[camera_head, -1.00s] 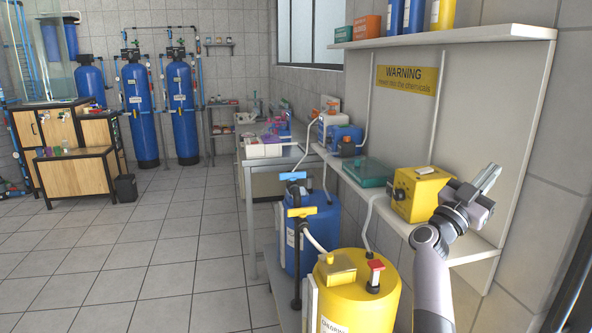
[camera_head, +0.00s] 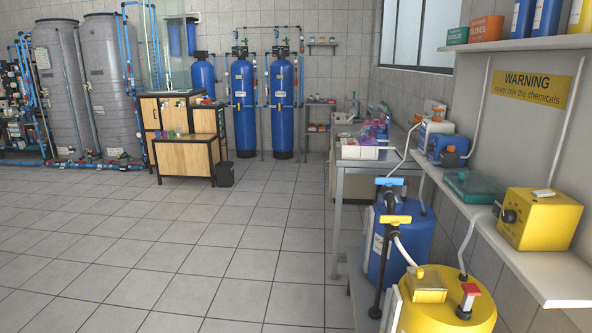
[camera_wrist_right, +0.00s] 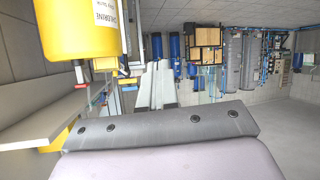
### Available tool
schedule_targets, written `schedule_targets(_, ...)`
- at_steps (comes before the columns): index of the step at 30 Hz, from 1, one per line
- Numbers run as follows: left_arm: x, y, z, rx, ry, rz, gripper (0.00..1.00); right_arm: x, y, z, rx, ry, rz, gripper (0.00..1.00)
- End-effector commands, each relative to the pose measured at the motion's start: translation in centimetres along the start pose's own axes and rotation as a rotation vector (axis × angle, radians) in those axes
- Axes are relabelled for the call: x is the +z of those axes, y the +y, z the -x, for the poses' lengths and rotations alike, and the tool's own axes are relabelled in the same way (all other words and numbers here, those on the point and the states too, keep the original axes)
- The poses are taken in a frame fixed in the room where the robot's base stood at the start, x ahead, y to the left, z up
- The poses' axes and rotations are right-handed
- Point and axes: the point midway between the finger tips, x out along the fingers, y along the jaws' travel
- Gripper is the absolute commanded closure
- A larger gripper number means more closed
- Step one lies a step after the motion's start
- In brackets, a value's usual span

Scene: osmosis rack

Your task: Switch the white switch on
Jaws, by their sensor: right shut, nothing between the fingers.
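A yellow box (camera_head: 540,220) stands on the lower wall shelf at the right of the head view. A small white piece (camera_head: 545,193), which looks like the white switch, lies on its top; I cannot tell its setting. A black knob is on the box's left face. My right gripper (camera_wrist_right: 155,85) shows only in the right wrist view, shut and empty, apart from the yellow tank (camera_wrist_right: 75,28), which appears upside down there. My left gripper is in neither view.
The yellow tank with a red-topped cap (camera_head: 450,305) and a blue tank (camera_head: 398,240) stand below the shelf (camera_head: 555,285). A green case (camera_head: 472,187) sits left of the yellow box. The tiled floor at left is clear.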

Motion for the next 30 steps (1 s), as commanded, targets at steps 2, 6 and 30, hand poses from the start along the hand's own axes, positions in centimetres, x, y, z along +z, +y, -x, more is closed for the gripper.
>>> schedule_targets(2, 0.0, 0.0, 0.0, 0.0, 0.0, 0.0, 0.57, 2.5, -2.1, 1.9, -0.041, -0.085, -0.028, 1.0)
schedule_targets(6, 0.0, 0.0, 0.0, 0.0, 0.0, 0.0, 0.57, 4.6, -4.0, 3.7, -0.073, -0.165, -0.06, 1.0)
schedule_targets(30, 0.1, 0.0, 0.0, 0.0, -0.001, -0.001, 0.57, 5.0, -4.2, 4.0, -0.077, -0.181, -0.067, 1.0)
